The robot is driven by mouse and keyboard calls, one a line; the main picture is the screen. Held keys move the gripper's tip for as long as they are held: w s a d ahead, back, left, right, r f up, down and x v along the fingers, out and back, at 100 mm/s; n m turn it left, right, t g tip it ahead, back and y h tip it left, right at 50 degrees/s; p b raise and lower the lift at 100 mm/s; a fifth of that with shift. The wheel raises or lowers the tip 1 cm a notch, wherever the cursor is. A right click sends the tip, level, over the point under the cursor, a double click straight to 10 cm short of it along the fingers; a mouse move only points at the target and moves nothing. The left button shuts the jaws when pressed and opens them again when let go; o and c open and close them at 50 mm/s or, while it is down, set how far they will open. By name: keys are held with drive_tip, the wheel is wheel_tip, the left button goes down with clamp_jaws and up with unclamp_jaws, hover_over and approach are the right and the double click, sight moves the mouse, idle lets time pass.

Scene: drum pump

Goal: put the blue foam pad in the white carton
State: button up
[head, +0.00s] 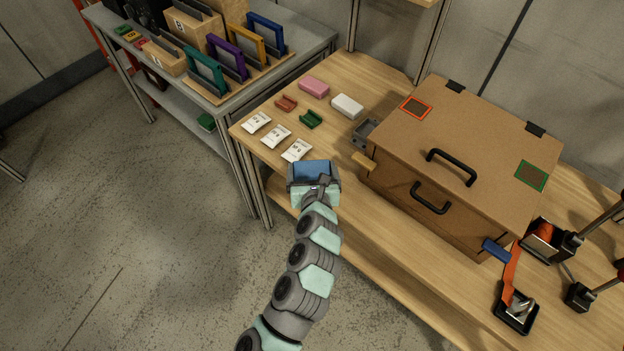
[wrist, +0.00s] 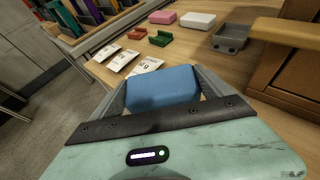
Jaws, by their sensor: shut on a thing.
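My gripper (head: 313,182) is shut on the blue foam pad (head: 311,170), at the front edge of the wooden workbench. In the wrist view the blue pad (wrist: 163,87) sits between the two fingers, its broad face showing. I cannot make out a white carton in either view. The large box on the bench is brown, with a closed lid (head: 440,125) and black handles, to the right of my gripper.
White packets (head: 276,136), red and green holders (head: 311,119), a pink block (head: 314,87), a white block (head: 347,105) and a grey tray (head: 367,131) lie beyond my gripper. A grey shelf (head: 312,42) with coloured frames stands at upper left. Clamps (head: 578,296) stand at right.

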sight(312, 178)
drive_tip(key=shift+f+b, duration=0.55)
drive_tip(key=shift+f, duration=1.3)
drive_tip(key=shift+f, duration=0.2)
drive_tip(key=o, duration=1.1)
drive_tip(key=shift+c, duration=0.2)
drive_tip(key=shift+r, duration=0.15)
